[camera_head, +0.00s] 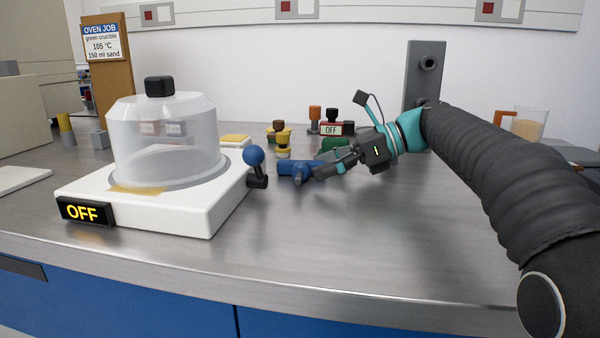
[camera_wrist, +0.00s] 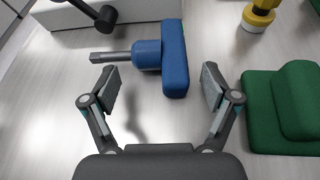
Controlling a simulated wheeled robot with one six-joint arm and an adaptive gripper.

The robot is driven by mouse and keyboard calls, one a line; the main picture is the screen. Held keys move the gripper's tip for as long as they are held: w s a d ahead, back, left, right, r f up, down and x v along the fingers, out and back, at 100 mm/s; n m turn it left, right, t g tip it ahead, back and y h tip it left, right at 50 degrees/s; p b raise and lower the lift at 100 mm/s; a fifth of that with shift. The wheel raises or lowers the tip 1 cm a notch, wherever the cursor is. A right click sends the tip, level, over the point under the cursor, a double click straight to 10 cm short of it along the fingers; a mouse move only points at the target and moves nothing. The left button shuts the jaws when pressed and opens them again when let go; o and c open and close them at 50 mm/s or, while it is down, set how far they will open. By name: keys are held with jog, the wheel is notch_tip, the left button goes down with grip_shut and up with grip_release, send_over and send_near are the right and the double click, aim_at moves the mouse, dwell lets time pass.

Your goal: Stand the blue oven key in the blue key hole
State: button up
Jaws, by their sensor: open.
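The blue oven key (camera_head: 296,171) lies on its side on the steel bench, right of the white burner base. In the wrist view the key (camera_wrist: 174,60) shows a wide blue handle and a thin grey shaft pointing left. My gripper (camera_wrist: 158,88) is open and empty. Its fingertips are just short of the key, one on either side of its near end, and I see no contact. In the head view my gripper (camera_head: 320,170) is beside the key's right side. I cannot make out a blue key hole in either view.
A white base (camera_head: 150,207) with a clear dome (camera_head: 160,140) and an OFF display stands left. A green block (camera_wrist: 280,112) lies right of my gripper. A yellow-and-black piece (camera_head: 283,145) stands behind. The front bench is clear.

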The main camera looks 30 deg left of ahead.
grip_shut()
dwell(0.3)
jog(key=shift+r, duration=0.1)
